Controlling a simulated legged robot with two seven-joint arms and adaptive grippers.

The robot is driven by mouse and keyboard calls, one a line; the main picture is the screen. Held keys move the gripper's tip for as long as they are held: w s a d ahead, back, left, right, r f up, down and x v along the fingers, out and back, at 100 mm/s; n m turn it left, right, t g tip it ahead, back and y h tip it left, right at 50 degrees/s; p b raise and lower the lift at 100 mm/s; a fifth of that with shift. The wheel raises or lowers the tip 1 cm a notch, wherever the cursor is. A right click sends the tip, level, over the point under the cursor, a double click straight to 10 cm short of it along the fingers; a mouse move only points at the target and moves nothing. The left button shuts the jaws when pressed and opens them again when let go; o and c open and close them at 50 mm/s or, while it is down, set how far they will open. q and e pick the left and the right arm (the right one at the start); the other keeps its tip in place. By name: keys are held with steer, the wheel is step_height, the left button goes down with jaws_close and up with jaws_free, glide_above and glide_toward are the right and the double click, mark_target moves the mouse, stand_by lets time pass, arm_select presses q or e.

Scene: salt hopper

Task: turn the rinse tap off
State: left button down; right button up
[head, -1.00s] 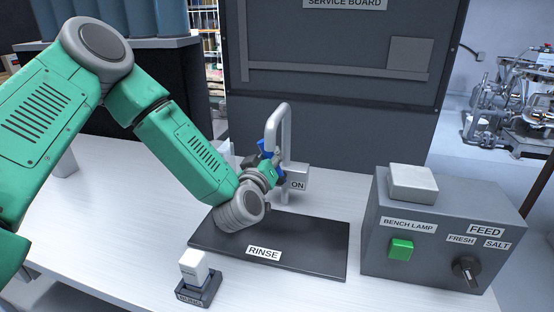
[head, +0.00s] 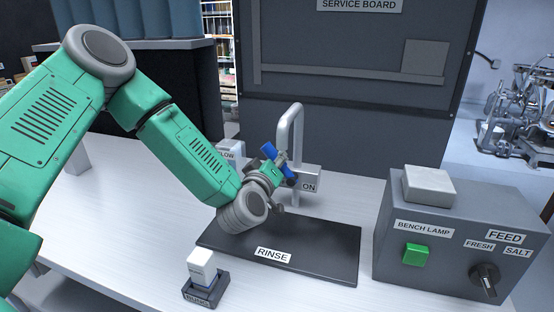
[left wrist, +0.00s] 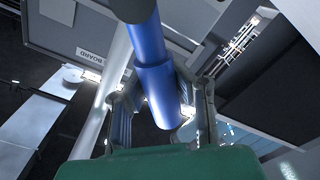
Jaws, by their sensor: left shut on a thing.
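The rinse tap (head: 297,125) is a silver upright pipe with a hooked spout behind the black rinse mat. Its blue lever handle (head: 268,150) shows on its left side and fills the middle of the left wrist view (left wrist: 155,75). An ON label (head: 309,188) is on the tap's body. My left gripper (head: 277,166) is shut on the blue handle, with a finger on each side of it in the left wrist view (left wrist: 160,110). The gripper hides part of the handle and tap base. My right gripper is not in view.
The black rinse mat (head: 320,250) lies before the tap. A small white block in a dark holder (head: 203,290) stands front left. A grey control box (head: 440,240) with a green button and a black knob stands at right. A dark service board (head: 350,80) rises behind.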

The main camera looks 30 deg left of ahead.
arm_select(q)
steer(key=c, duration=1.3)
jaws_free()
steer(key=shift+s+f, duration=0.15)
steer(key=shift+f, duration=0.4)
steer(key=shift+r, duration=0.15)
steer(key=v, duration=1.1)
steer(key=shift+s, duration=0.4)
